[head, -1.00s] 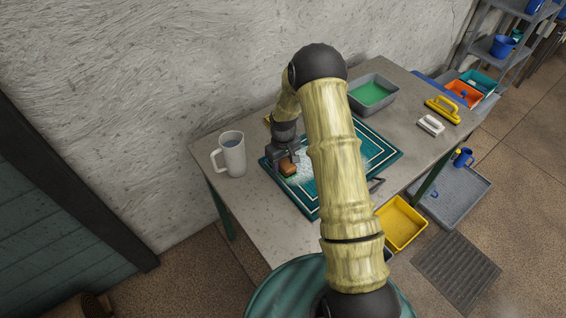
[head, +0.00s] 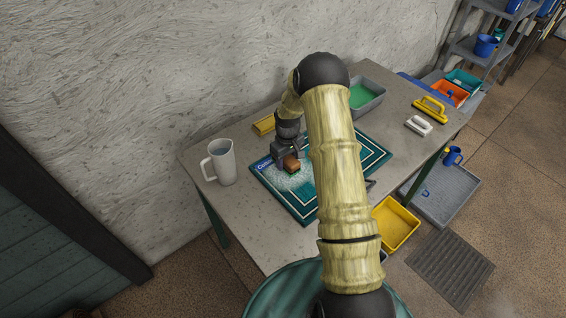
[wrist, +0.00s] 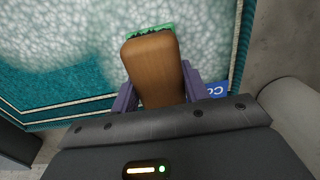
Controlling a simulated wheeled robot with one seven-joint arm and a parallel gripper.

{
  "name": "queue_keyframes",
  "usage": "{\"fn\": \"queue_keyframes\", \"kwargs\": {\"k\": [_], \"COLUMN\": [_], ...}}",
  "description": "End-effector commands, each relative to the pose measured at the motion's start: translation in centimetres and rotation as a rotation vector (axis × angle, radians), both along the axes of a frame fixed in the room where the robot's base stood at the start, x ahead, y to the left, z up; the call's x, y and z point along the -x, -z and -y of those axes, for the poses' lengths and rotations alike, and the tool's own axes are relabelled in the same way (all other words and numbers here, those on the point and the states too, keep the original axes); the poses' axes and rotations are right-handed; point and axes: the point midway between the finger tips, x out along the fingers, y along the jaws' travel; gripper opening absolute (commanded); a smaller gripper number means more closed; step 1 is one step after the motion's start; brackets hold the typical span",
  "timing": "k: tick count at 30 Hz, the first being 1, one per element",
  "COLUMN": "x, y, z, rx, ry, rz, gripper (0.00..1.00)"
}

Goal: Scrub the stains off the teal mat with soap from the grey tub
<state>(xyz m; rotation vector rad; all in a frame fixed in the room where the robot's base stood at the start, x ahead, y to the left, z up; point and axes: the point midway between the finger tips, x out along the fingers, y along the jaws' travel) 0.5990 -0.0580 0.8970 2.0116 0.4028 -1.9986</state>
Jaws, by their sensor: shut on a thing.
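The teal mat (head: 345,178) with white border lines lies on the grey table. White foam (head: 297,187) covers its left part, and in the wrist view the foam (wrist: 60,45) spreads widely over the mat. My gripper (head: 288,158) is shut on a brown wooden-backed brush (head: 292,167). In the wrist view the brush (wrist: 152,68) sits between the fingers, with green bristles at its far end over the foam. I cannot tell how firmly it touches the mat. The grey tub (head: 367,97) with green soap stands at the back. Any stains under the foam or behind my arm are hidden.
A white pitcher (head: 220,162) stands left of the mat. A yellow block (head: 264,125) lies behind it. A white-handled brush (head: 419,125) and a yellow-handled tool (head: 430,108) lie at the right. A yellow bin (head: 396,222) is below the table's front edge.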

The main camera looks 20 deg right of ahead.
Motion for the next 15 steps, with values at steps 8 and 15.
{"fn": "queue_keyframes", "kwargs": {"k": [8, 15], "x": [-0.8, -0.8], "y": [0.3, 0.4], "z": [2.1, 2.2], "rx": [0.001, 0.002], "ry": [0.000, -0.001], "rz": [0.000, -0.001], "gripper": [0.16, 0.16]}}
